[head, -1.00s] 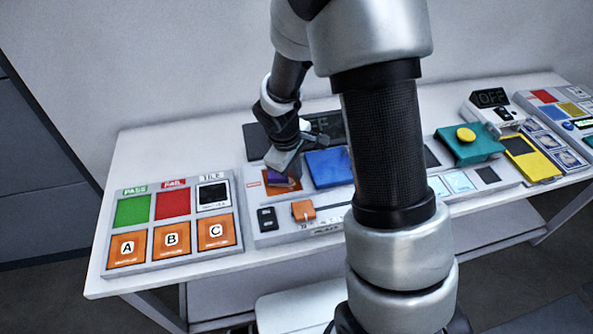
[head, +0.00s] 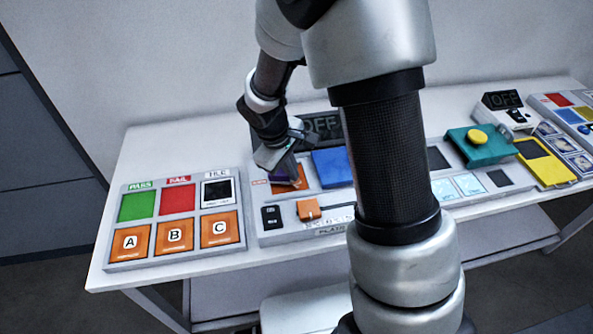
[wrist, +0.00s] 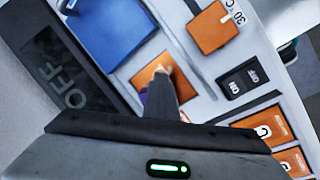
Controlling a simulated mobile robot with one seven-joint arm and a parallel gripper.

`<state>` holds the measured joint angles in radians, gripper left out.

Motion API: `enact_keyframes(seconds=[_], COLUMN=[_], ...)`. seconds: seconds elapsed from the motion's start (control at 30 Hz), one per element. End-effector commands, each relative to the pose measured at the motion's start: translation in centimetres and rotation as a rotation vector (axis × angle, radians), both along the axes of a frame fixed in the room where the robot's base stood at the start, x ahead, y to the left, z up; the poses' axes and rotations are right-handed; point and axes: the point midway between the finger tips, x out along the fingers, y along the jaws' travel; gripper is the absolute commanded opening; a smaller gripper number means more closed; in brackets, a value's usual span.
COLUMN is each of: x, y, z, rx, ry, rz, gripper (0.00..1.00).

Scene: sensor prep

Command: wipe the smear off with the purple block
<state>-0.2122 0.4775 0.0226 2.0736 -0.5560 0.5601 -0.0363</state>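My gripper (head: 284,178) points down over an orange square (head: 290,187) on the grey middle panel, left of the blue pad (head: 332,168). It is shut on the purple block (head: 278,176), which shows only in part between the fingers. In the wrist view, a finger hides most of the block, leaving a purple sliver (wrist: 143,96) beside the orange square (wrist: 146,76). A small pale patch (wrist: 161,69) shows on that square by the fingertip; I cannot tell whether it is the smear. Whether the block touches the surface is unclear.
A dark OFF display (head: 321,126) stands behind. The PASS/FAIL board (head: 171,257) is at left, a teal box (head: 478,147) at right. My arm hides the middle.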

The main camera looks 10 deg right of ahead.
Motion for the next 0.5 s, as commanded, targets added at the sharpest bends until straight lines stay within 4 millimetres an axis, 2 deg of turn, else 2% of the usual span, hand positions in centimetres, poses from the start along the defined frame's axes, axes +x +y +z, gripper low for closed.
enact_keyframes(seconds=[0.03, 0.23, 0.5], x=[0.4, 0.4, 0.4], y=[4.2, 3.6, 1.3], z=[-0.3, -0.2, 0.0], rx=[0.057, 0.057, 0.056], ry=[-0.023, -0.023, -0.023], rz=[0.058, 0.056, 0.057], gripper=[0.0, 0.0, 0.0])
